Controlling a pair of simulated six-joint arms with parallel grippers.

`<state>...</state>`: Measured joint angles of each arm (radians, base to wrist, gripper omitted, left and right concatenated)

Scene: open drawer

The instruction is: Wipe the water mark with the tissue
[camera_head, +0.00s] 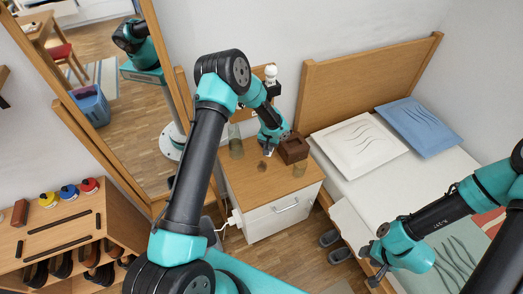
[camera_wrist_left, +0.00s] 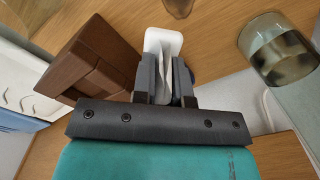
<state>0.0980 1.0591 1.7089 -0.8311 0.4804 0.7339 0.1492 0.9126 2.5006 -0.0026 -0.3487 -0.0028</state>
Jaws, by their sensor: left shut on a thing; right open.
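My left gripper (camera_head: 268,150) is over the nightstand top and shut on a white tissue (camera_wrist_left: 162,42). The tissue sticks out beyond the fingers in the left wrist view, and only a small pale bit shows in the head view. The water mark (camera_head: 262,166) is a dark brown spot on the wooden top, close to the fingertips. It also shows at the top edge of the left wrist view (camera_wrist_left: 178,6), just ahead of the tissue. I cannot tell whether the tissue touches the wood. My right gripper (camera_head: 374,268) is open and empty beside the bed.
A brown wooden box (camera_head: 293,149) stands right of my left gripper and shows close by in the left wrist view (camera_wrist_left: 95,60). The bed is to the right.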

